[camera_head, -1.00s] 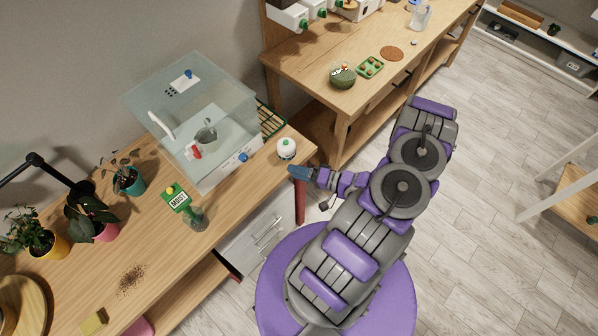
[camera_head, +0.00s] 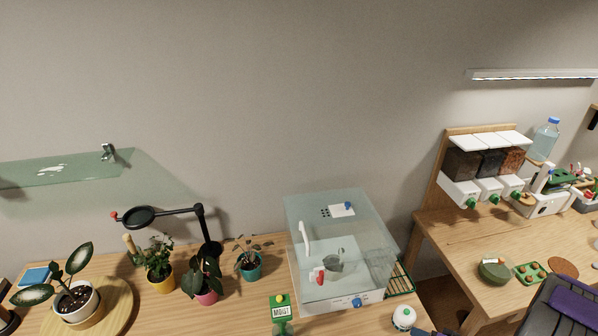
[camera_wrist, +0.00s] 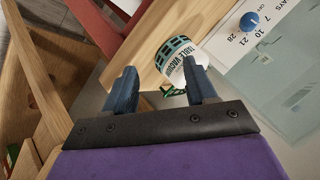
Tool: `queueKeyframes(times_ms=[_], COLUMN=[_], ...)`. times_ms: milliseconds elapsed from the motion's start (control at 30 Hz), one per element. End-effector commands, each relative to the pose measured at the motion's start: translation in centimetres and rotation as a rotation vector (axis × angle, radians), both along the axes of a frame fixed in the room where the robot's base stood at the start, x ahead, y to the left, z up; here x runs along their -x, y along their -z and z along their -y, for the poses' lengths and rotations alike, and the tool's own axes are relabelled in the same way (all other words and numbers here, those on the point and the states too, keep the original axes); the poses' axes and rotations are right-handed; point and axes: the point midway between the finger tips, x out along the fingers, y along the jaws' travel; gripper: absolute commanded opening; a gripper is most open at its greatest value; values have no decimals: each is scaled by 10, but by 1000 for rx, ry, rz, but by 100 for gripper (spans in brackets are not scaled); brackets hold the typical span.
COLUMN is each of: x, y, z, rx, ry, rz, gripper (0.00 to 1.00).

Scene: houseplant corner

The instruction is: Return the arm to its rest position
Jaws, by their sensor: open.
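My gripper (camera_wrist: 160,88) shows in the wrist view with its two dark blue fingers spread apart and nothing held between them. Part of my purple and grey arm (camera_head: 568,308) shows at the bottom right corner of the head view. A small white table vacuum (camera_wrist: 178,52) lies just beyond the fingertips in the wrist view; whether a finger touches it I cannot tell. In the head view the vacuum (camera_head: 404,317) stands on the wooden bench, right of the clear glass case (camera_head: 340,250).
Potted plants, such as the one in the yellow pot (camera_head: 160,277), stand along the left bench. A green moisture meter (camera_head: 281,312) is in front of the case. The right bench (camera_head: 450,240) holds dispensers (camera_head: 488,190) and a round green pot (camera_head: 494,271). A glass shelf (camera_head: 60,170) hangs on the wall.

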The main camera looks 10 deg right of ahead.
Motion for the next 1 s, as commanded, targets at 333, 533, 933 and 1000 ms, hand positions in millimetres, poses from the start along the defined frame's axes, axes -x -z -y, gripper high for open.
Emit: queueKeyframes(times_ms=[333, 533, 933, 1000], x=[-27, -34, -8, 2], y=[-71, -134, -251, -267], z=[52, 53, -22, -45], rx=[431, 611, 739, 732], ry=[-31, -19, -11, -22], rz=[-267, -400, -617, -647], gripper=[56, 56, 56, 56])
